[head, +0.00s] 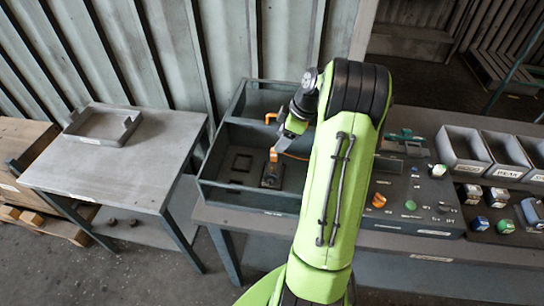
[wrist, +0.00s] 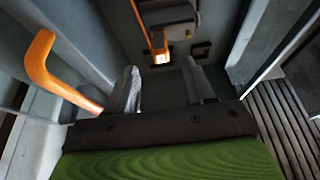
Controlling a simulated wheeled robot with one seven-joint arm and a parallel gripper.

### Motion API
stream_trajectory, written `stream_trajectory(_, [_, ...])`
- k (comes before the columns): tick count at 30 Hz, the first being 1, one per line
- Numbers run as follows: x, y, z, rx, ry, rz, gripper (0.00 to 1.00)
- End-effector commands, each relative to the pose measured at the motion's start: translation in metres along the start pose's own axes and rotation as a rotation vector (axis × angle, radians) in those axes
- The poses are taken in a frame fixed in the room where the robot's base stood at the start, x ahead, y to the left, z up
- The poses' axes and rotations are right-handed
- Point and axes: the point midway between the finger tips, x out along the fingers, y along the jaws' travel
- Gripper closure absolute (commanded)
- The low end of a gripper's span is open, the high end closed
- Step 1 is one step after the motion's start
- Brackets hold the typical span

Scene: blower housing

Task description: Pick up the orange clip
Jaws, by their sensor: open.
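Two orange parts show at the grey bin (head: 250,204). One, an upright orange piece (head: 273,155), stands at a dark block (head: 271,175) inside the front compartment. It also shows in the wrist view (wrist: 158,45), beyond and between my fingertips. The other, a bent orange piece (head: 270,118), is by the bin's divider. A large curved orange piece (wrist: 50,70) beside my left finger looks like this one. I cannot tell which is the clip. My gripper (wrist: 160,82) is open and empty, pointing down into the bin. In the head view my arm hides part of it.
The bin walls stand close around my gripper. A dark square frame (head: 242,162) lies on the bin floor at left. Right of my arm is a panel with coloured knobs (head: 410,205) and grey boxes (head: 462,151). A side table (head: 95,175) at left holds a shallow grey tray (head: 88,139).

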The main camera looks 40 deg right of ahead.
Motion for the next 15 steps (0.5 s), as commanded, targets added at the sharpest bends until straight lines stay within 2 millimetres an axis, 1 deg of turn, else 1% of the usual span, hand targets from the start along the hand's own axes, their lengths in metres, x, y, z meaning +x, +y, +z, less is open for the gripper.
stream_trajectory(1, [0.01, -0.001, 0.0, 0.001, 0.0, -0.003, 0.47])
stream_trajectory(5, [0.023, -0.001, 0.0, 0.0, -0.001, -0.002, 0.47])
stream_trajectory(9, [0.05, -0.002, 0.001, 0.001, -0.001, -0.004, 0.47])
stream_trajectory(12, [0.065, -0.001, 0.001, 0.002, -0.001, -0.001, 0.47])
stream_trajectory(15, [0.071, -0.001, 0.001, 0.002, -0.001, 0.0, 0.47])
